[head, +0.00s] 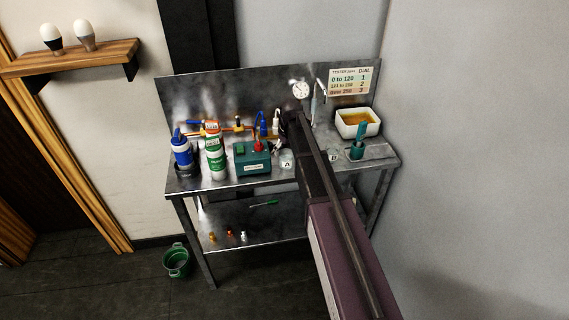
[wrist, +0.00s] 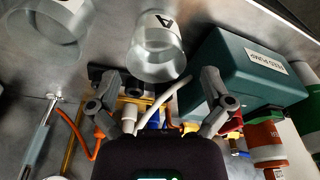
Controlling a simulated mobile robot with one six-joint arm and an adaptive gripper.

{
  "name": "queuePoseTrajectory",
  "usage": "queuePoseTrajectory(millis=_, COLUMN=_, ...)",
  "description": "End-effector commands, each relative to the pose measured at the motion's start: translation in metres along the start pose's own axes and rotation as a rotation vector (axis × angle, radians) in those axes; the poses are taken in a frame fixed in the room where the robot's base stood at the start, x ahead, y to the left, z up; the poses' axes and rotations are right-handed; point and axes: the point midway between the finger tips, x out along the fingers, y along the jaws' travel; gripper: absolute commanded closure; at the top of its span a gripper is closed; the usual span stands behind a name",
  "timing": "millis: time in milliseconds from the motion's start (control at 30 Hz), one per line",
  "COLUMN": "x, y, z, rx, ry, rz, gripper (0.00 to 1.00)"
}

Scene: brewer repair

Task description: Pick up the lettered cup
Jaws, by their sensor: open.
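A clear cup with a black letter A on a white label (head: 286,160) stands on the metal bench, right of the green box. It also shows in the wrist view (wrist: 157,55), top centre, upside down in the picture. A second clear cup (wrist: 48,35) is at the upper left of the wrist view, its letter not visible there. In the head view a label B (head: 333,156) shows just right of my arm, its cup mostly hidden. My gripper (wrist: 160,88) is open and empty, fingers spread below the A cup in the wrist picture. My arm largely hides it in the head view.
The green box (wrist: 240,75) stands close beside the A cup. Blue (head: 182,152) and green-white (head: 214,158) bottles stand further left. Pipes with valves (head: 238,127) run along the back. A white tray (head: 357,122) and a teal holder (head: 356,147) stand right.

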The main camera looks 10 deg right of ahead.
Motion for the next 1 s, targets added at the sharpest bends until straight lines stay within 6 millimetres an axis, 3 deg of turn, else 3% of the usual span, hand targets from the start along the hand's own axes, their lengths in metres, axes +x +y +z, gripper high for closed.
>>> queuePoseTrajectory(millis=433, x=0.005, y=0.001, z=0.000, rx=0.001, ry=0.000, rz=0.000, gripper=0.00)
queuePoseTrajectory(millis=1000, x=0.046, y=0.005, z=-0.002, rx=0.001, ry=0.000, rz=0.000, gripper=0.00)
